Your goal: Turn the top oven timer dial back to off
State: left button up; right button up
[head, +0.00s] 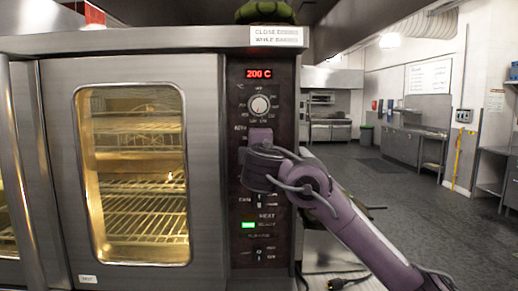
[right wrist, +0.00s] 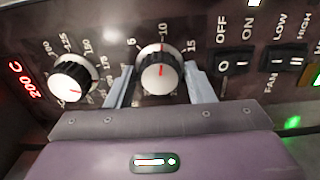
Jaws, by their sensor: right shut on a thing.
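The top oven's control panel (head: 240,205) is dark, with a red 200 C display. The timer dial (right wrist: 162,72) is a round knob with a white face and dark rim. It sits between the two grey fingers of my right gripper (right wrist: 160,84), which is shut on it. The dial's red line points up, close to the 10 mark in the right wrist view. In the head view my right gripper (head: 260,138) is against the panel and hides the timer dial. My left gripper is not in view.
The temperature dial (head: 259,104) sits just above; it also shows in the right wrist view (right wrist: 73,79). An ON/OFF switch (right wrist: 237,64) and a fan switch (right wrist: 284,60) are beside the timer dial. The lit oven door (head: 205,180) is closed. Open floor lies right.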

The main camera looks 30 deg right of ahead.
jog(key=n, duration=2)
jog(key=shift+f+b, duration=0.2)
jog(key=shift+b, duration=0.2)
jog(key=shift+n, duration=0.3)
jog(key=shift+r, duration=0.1)
jog(key=o, duration=0.8)
jog(key=shift+c, duration=0.2)
jog(key=shift+s, duration=0.1)
